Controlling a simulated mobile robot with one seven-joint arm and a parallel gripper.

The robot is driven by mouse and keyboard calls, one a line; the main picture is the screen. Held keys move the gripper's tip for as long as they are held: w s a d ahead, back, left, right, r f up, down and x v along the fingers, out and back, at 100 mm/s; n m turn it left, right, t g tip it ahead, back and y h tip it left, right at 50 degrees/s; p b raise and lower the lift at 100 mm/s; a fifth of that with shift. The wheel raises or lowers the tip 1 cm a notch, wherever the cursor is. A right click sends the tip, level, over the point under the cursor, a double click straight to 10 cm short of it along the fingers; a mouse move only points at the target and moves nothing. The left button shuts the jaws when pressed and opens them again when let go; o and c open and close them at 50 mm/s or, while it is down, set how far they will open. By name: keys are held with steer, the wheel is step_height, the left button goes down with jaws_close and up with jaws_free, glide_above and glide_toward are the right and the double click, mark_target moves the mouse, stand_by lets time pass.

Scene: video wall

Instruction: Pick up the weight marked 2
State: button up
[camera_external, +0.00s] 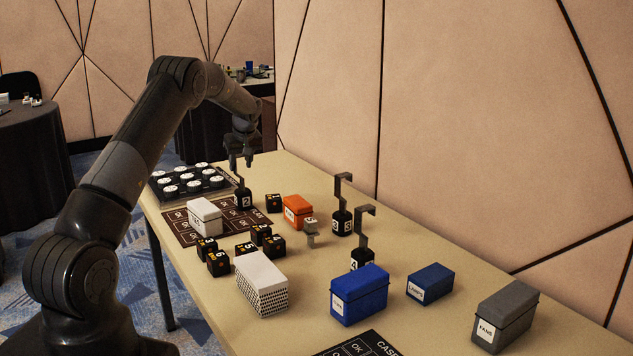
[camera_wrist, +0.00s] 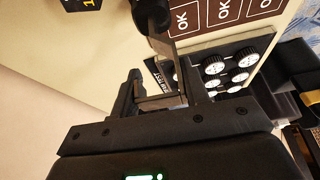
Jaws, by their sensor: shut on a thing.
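The weight marked 2 (camera_external: 243,199) is a short black cylinder with a white 2 label and an upright hook. It is near the far end of the table, at the back of a brown mat. My gripper (camera_external: 240,162) is above it, shut on its hook. In the wrist view, my gripper (camera_wrist: 160,92) is around the flat grey hook, and the dark weight body (camera_wrist: 152,16) shows at the top. I cannot tell whether its base touches the mat.
The weights marked 3 (camera_external: 342,222) and 4 (camera_external: 360,258) stand right of it. The white box (camera_external: 204,217), orange box (camera_external: 297,211), numbered black cubes (camera_external: 246,247) and dial panel (camera_external: 186,181) are nearby. Blue boxes (camera_external: 358,295) and a grey box (camera_external: 505,318) stand at the near end.

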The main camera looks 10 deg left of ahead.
jaws_close()
stand_by(0.3)
steer(key=shift+r, duration=0.1)
steer(key=shift+r, duration=0.2)
